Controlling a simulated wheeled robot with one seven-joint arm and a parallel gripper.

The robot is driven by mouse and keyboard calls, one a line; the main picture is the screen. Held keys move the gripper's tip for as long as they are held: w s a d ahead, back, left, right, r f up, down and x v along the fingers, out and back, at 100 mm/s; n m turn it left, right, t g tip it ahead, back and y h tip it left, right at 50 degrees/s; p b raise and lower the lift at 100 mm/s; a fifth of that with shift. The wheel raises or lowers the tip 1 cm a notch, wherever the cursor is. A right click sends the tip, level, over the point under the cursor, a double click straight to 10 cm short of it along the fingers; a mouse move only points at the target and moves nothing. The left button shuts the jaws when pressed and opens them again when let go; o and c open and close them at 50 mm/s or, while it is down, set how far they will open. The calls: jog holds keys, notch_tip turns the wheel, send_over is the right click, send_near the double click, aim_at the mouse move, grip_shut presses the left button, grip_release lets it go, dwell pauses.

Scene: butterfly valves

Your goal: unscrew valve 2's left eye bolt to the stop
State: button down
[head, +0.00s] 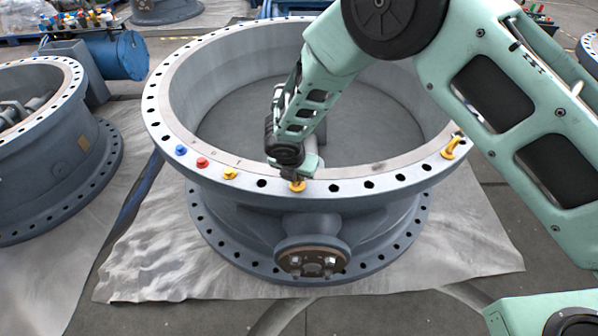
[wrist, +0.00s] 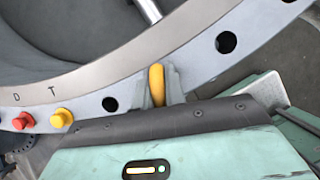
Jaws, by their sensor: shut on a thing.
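The large grey-blue valve (head: 330,190) stands in the middle of the head view with a ring of holes in its flange. Its left eye bolt (head: 298,187) is yellow and sits on the near flange. My gripper (head: 297,178) reaches down onto it from above. In the wrist view the eye bolt's yellow ring (wrist: 157,84) stands upright between the two fingers, and my gripper (wrist: 158,92) is shut on it. The bolt's shank and thread are hidden. The right eye bolt (head: 453,147) is yellow and stands tilted on the right of the flange.
Blue (head: 180,149), red (head: 202,162) and yellow (head: 230,173) plugs sit on the flange left of my gripper. An open flange hole (wrist: 110,104) is just left of the fingers. Another valve (head: 40,150) stands at left. A blue cylinder (head: 118,54) lies behind.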

jog(key=n+y, duration=0.1)
jog(key=n, duration=0.3)
jog(key=shift+a+y, duration=0.2)
jog(key=shift+y, duration=0.2)
jog(key=shift+a+n+y, duration=0.1)
jog(key=shift+n+y, duration=0.5)
jog(key=shift+n, duration=1.1)
jog(key=c, duration=1.5)
grip_release()
jog(key=shift+o, duration=0.2)
jog(key=p+v, duration=0.3)
jog(key=v, duration=1.4)
jog(key=shift+s+r+p, duration=0.15)
jog(key=shift+p, duration=0.15)
